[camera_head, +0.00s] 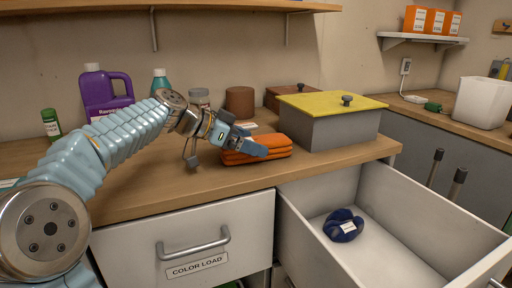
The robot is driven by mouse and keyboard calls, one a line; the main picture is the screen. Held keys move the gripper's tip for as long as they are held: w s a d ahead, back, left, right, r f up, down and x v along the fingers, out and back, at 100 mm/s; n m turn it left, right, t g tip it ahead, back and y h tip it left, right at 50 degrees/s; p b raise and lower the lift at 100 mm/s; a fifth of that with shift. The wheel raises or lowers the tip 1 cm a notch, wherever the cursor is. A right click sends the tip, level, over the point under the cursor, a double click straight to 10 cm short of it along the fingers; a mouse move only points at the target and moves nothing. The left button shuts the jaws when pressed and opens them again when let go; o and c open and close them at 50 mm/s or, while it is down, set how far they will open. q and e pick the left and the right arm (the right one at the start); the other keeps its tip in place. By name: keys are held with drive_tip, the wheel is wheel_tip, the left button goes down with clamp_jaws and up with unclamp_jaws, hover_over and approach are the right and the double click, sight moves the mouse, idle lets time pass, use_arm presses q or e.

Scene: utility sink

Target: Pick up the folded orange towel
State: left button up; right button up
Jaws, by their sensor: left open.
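The folded orange towel (272,143) lies on the wooden counter (150,187), to the left of the grey box with a yellow lid. My left gripper (243,153) reaches in from the left and is at the towel's left end. It is open, with one finger over the towel's front left part. That finger hides some of the towel. I cannot tell whether the fingers touch the towel. My right gripper is not in view.
The grey box with a yellow lid (325,132) stands close on the towel's right. A purple jug (107,95) and other containers stand behind my arm. Below, an open drawer (385,239) holds a dark blue item (343,225). A shelf hangs above.

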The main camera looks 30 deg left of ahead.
use_arm(q)
drive_tip(key=c, duration=1.1)
drive_tip(key=shift+o, duration=0.2)
drive_tip(key=shift+r, duration=0.15)
